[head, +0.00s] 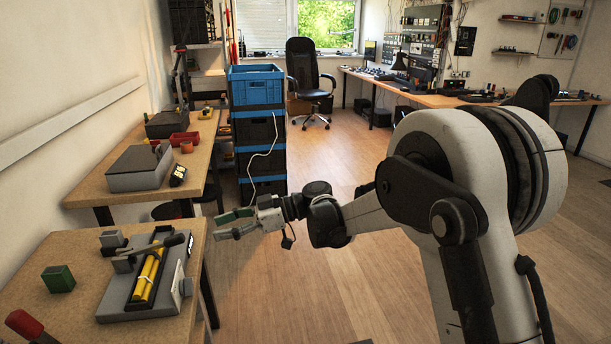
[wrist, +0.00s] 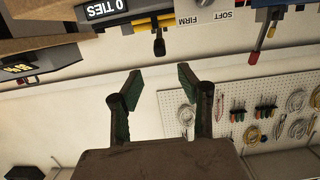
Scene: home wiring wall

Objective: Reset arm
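My gripper (head: 222,226) reaches left from my arm, in the air just right of the near workbench (head: 60,262) in the head view. Its two green-padded fingers are apart with nothing between them. The wrist view also shows my gripper (wrist: 160,85) open and empty, with clear space between the fingertips.
The near bench bears a grey fixture (head: 130,308) with yellow cylinders and a dark lever, a green block (head: 58,279), and a red-handled tool (head: 27,325). Stacked crates (head: 256,85) stand behind my gripper. The wooden floor right of the crates is open.

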